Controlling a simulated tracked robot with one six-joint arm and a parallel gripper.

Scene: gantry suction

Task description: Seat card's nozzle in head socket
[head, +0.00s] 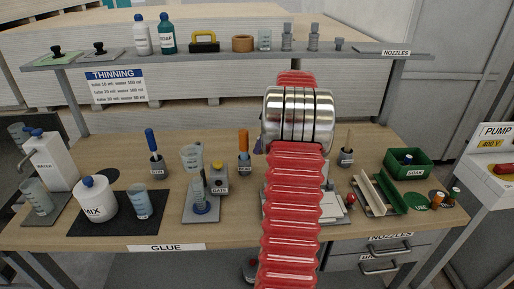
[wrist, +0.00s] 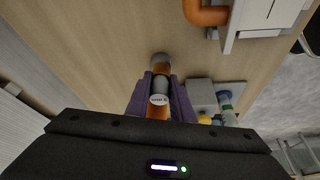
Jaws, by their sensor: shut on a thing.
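In the wrist view my gripper (wrist: 160,88) has its two purple fingers closed on an orange and grey cylindrical piece (wrist: 160,65) with a pale labelled end; its label is too small to read. I cannot tell whether this is the card's nozzle. In the head view my red arm and metal wrist cover the gripper and the bench behind them. Part of a pale flat fixture (head: 330,207) with a red knob (head: 350,198) shows just right of my arm. The card and the head socket are not clearly identifiable.
An orange-handled tool (head: 243,139) stands in a cup left of my arm, near the grey gate box (head: 218,181) and a funnel stand (head: 192,160). A long tray (head: 378,197) and a green bin (head: 409,165) are on the right.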

